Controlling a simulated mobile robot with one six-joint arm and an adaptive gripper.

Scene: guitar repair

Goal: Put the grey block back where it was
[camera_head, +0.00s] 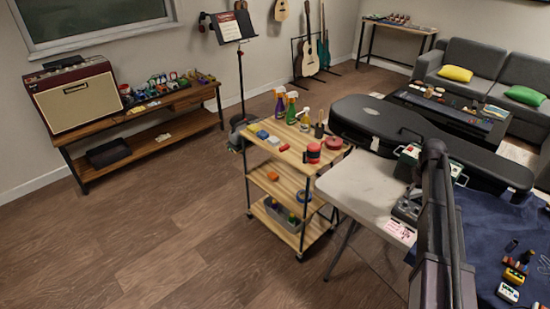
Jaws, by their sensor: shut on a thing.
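A light grey block (274,141) lies on the top shelf of the wooden cart, beside a blue block (262,134) and a red block (284,148). I cannot tell whether it is the task's grey block. My dark arm rises at the lower right, in front of the work table. I cannot make out my gripper or anything in it; the arm hides part of the table. A grey metallic item (405,208) shows just left of the arm on the pale table end, too small to identify.
The cart (257,158) also carries spray bottles (291,108), a red-and-black tin (313,153) and a red tape roll (333,143). The wooden floor at left is clear.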

